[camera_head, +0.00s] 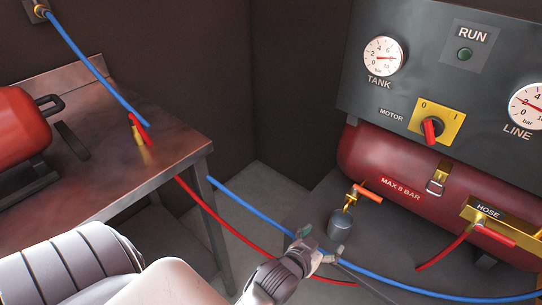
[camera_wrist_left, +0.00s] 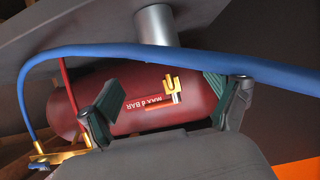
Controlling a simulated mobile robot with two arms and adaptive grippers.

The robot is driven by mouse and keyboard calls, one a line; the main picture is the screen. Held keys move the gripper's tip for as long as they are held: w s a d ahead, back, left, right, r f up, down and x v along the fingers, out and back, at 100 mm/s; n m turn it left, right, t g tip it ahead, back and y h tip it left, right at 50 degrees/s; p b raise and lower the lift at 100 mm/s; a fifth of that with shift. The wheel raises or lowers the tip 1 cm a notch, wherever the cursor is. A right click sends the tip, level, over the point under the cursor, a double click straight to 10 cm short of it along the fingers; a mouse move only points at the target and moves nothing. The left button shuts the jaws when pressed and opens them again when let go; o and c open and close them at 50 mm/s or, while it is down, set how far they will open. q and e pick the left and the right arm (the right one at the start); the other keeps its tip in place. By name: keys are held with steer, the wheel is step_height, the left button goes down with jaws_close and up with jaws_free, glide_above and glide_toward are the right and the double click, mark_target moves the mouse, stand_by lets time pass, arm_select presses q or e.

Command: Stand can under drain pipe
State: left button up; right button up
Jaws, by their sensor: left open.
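The can (camera_head: 340,224) is a small dark grey cylinder standing upright on the grey shelf (camera_head: 310,205) below the red tank. The brass drain pipe (camera_head: 350,199), with an orange-red lever, comes down from the tank, and its lower end appears just over the can's top. My left gripper (camera_head: 321,246) is open, in front of and below the can in the head view, apart from it. In the upside-down left wrist view, the can (camera_wrist_left: 154,22) is at the top, its rim partly hidden by the blue hose. The drain pipe (camera_wrist_left: 172,88) shows between the open fingers (camera_wrist_left: 165,100). My right gripper is not in view.
The blue hose (camera_head: 395,278) crosses close to my left gripper. A red hose (camera_head: 225,222) runs from the metal bench (camera_head: 110,180) at left. The red tank (camera_head: 420,175) and gauge panel (camera_head: 400,95) stand behind the can. A red-handled hose valve (camera_head: 485,225) is at right.

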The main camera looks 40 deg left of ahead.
arm_select(q)
steer(key=s+a+f+m+g, duration=0.1)
steer(key=s+f+g, duration=0.4)
steer(key=s+f, duration=0.7)
steer(key=s+a+f+g, duration=0.2)
steer(key=s+f+g, duration=0.4)
steer(key=s+f, duration=0.6)
step_height(320, 180, down, 5)
steer(key=shift+s+a+f+m, duration=0.15)
steer(key=shift+m, duration=0.25)
